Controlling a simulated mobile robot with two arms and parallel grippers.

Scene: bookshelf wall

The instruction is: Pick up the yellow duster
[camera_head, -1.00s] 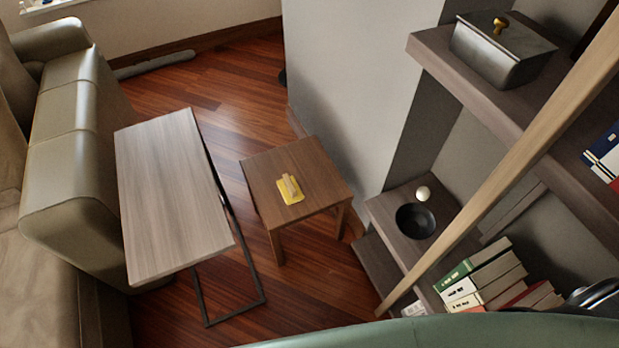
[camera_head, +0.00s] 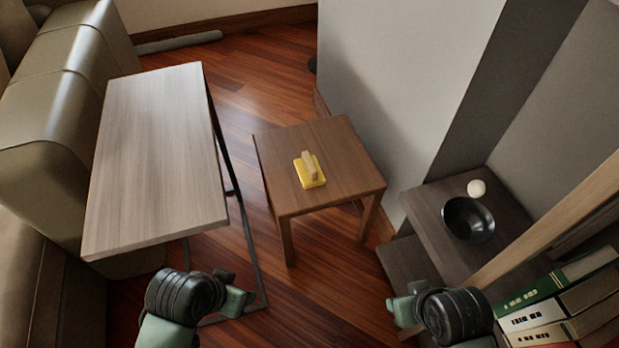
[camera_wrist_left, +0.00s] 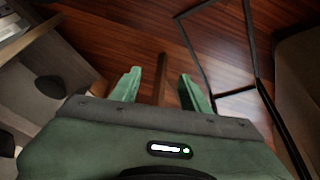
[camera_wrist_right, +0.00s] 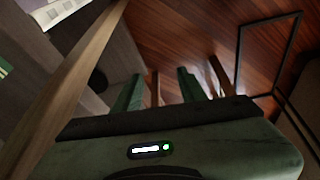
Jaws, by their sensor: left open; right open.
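The yellow duster (camera_head: 311,172) has a flat yellow base and a tan handle on top. It lies on the small square wooden table (camera_head: 350,180) in the head view. My left gripper (camera_head: 240,290) is low in the head view, below and left of that table, open and empty. Its two green fingers stand apart in the left wrist view (camera_wrist_left: 160,88). My right gripper (camera_head: 402,308) is low and right of the table, open and empty, with fingers apart in the right wrist view (camera_wrist_right: 160,88). Neither gripper touches the duster. The wrist views do not show the duster.
A grey-topped side table (camera_head: 160,150) with a thin metal frame stands left of the small table, beside a sofa (camera_head: 60,120). At right are a shelf with a black bowl (camera_head: 468,220), a white ball (camera_head: 476,188), books (camera_head: 540,318) and a slanting wooden pole (camera_head: 545,230).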

